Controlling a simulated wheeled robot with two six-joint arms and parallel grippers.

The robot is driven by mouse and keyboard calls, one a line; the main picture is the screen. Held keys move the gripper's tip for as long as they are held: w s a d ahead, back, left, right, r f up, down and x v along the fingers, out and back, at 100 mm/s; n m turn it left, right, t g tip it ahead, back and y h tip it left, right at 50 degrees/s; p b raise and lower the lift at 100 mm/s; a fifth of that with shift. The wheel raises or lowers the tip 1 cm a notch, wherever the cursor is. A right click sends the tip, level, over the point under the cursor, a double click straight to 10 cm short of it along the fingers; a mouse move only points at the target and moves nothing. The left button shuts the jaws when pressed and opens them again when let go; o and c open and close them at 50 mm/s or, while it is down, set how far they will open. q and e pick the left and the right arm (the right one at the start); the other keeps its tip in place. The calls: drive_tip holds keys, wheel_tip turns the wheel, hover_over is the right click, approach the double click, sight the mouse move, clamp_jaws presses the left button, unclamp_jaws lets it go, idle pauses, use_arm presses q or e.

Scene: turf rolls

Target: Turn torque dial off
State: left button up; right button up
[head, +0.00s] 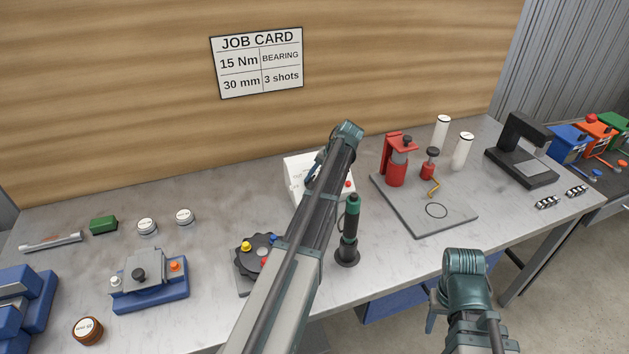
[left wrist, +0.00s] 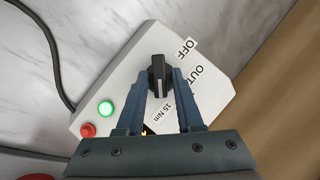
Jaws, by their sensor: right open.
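The torque controller is a white box (head: 297,168) at the back of the bench, partly hidden behind my left arm. In the left wrist view its black dial (left wrist: 158,76) has a white pointer line facing the 15 Nm label (left wrist: 177,108); the OFF label (left wrist: 187,47) is on the other side. The green lamp (left wrist: 106,109) is lit beside a red button (left wrist: 88,130). My left gripper (left wrist: 159,80) is open, its fingertips on either side of the dial; contact is unclear. It also shows at the box in the head view (head: 315,168). My right gripper (head: 433,316) is open and empty, low at the bench's front.
A black and green screwdriver (head: 350,225) stands right of my left arm. A grey plate (head: 420,215) with a red press (head: 396,160) lies further right. A dark rotary fixture (head: 250,262) is close left of my arm. The job card (head: 257,62) reads 15 Nm.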

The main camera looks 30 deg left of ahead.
use_arm(q)
clamp_jaws()
